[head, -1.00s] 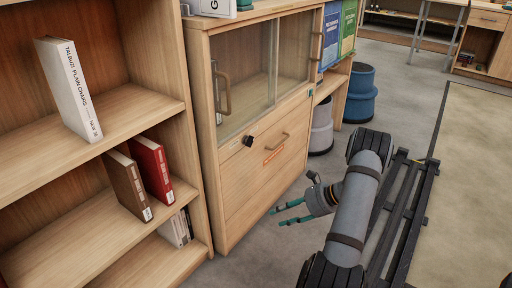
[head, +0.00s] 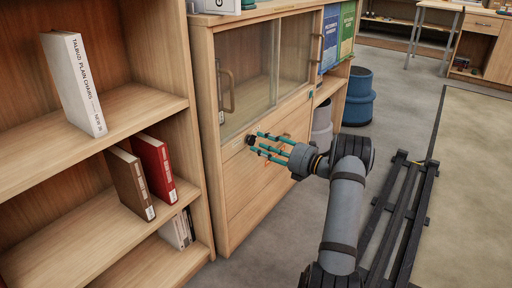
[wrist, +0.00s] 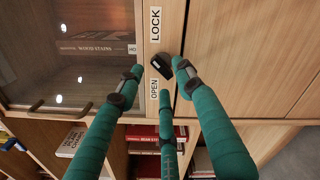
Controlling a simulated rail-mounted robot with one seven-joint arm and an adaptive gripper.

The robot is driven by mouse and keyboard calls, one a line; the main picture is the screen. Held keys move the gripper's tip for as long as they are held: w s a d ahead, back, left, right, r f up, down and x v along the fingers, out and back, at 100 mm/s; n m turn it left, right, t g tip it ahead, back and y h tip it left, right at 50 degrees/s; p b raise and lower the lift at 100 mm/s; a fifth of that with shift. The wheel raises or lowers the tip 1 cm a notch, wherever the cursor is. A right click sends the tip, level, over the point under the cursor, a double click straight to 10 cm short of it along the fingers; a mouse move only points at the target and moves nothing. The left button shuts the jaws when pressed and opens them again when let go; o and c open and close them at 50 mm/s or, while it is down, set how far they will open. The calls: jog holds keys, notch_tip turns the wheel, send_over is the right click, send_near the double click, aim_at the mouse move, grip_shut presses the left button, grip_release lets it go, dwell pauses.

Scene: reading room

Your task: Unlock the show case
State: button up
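The show case (head: 232,165) is a light-wood cabinet with glass doors (head: 246,75) above a wooden front. A small black lock knob (head: 250,140) sits on the rail below the glass. In the wrist view the knob (wrist: 163,66) lies between a LOCK label (wrist: 155,24) and an OPEN label (wrist: 154,88). My gripper (head: 258,142) has three teal fingers pointing at the knob. In the wrist view the fingers (wrist: 160,80) are spread around the knob, the right fingertip very close to it. I cannot tell whether any finger touches it.
An open bookshelf (head: 150,105) with several books stands left of the show case. A wooden handle (head: 227,90) sticks out from the glass door. Blue and grey bins (head: 358,98) stand beyond the case. The floor (head: 270,240) in front is clear.

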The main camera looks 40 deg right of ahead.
aim_at(254, 141)
jog(key=shift+b+x, duration=0.4)
jog(key=shift+x, duration=1.15)
jog(key=shift+c, duration=0.6)
jog(key=c, duration=0.8)
